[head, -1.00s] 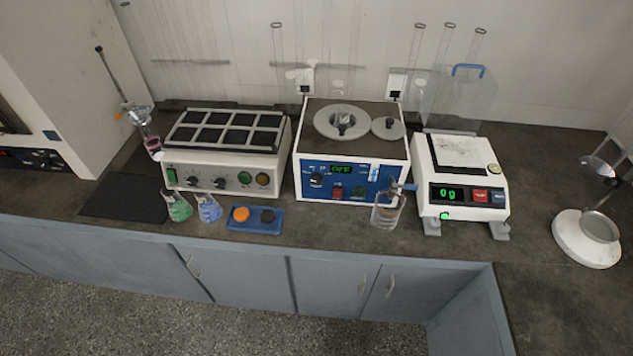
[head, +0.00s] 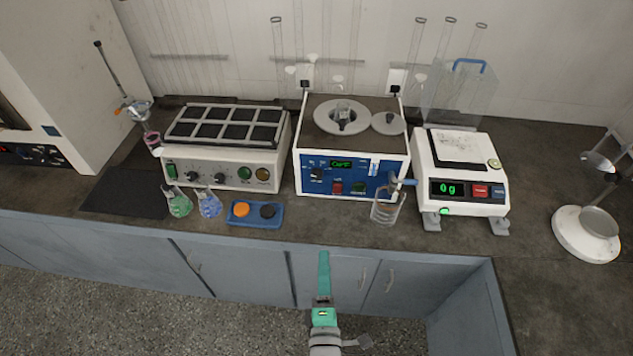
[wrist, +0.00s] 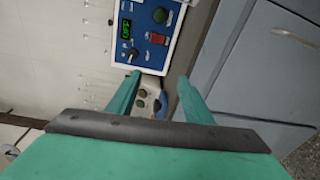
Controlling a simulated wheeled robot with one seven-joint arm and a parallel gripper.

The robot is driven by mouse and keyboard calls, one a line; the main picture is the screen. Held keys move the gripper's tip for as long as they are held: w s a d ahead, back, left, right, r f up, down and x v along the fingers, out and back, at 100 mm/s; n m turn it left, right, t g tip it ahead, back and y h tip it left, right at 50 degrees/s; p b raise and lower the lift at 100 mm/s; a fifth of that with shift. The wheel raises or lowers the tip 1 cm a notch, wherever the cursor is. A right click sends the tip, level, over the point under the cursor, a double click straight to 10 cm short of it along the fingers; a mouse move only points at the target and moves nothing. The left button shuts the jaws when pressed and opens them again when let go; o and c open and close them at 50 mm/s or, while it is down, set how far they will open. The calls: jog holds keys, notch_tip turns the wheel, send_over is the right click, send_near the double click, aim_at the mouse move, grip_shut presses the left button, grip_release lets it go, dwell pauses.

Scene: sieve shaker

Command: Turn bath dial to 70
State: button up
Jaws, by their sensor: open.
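The water bath (head: 305,130) stands at the back middle of the bench, with a blue front panel (head: 385,180). Its black dial (head: 317,173) is at the panel's left, beside a green-lit display (head: 341,164) that I cannot read surely. In the wrist view the panel appears turned on its side, with the dial (wrist: 133,57) just beyond my fingertips' line. My green gripper (head: 323,254) is in front of the bench edge, apart from the bath. In the wrist view the gripper (wrist: 160,80) shows two spread fingers with nothing between them.
A glass beaker (head: 387,208) stands before the bath's right corner. A blue tray (head: 240,220) and flasks (head: 179,203) stand to the left, before a block heater (head: 230,160). A balance (head: 465,170) is on the right.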

aim_at(316, 177)
jog(key=w+a+r+n, duration=0.1)
jog(key=w+r+n, duration=0.1)
jog(key=w, duration=0.5)
jog(key=w+a+r+n, duration=0.1)
jog(key=w+n, duration=0.3)
jog(key=w, duration=0.4)
jog(key=w+a+r+n, duration=0.2)
jog(key=w+r, duration=0.1)
jog(key=w, duration=0.4)
jog(key=shift+w+a+r+n+t, duration=0.1)
jog(key=shift+w+r+n+t, duration=0.15)
jog(key=shift+w+n+t, duration=0.15)
jog(key=shift+c, duration=0.3)
jog(key=c, duration=1)
